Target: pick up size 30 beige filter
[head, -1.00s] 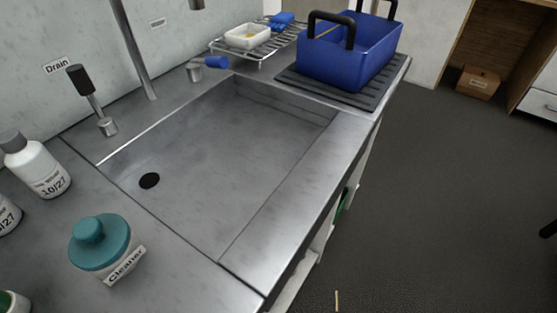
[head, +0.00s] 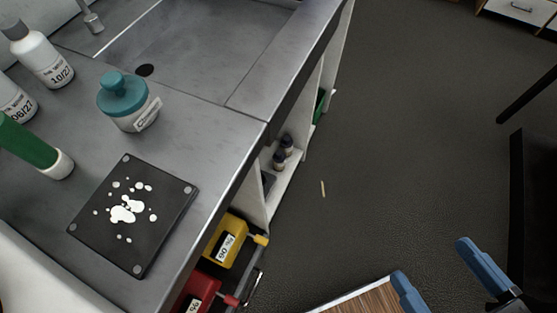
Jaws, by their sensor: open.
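I cannot make out anything marked as a size 30 beige filter. A thin beige strip (head: 323,188) lies on the dark floor, too small to identify. My gripper (head: 431,260) is at the lower right, its two blue fingers apart with nothing between them. It is to the right of the counter, over the floor and beside a wood-topped surface (head: 362,297) at the bottom edge.
The metal counter (head: 190,135) holds a teal-lidded cleaner jar (head: 125,105), white bottles, a green tube (head: 28,143) and a black plate (head: 160,235) with white spots. A yellow container (head: 225,242) and red container (head: 197,290) sit below. A black frame stands right.

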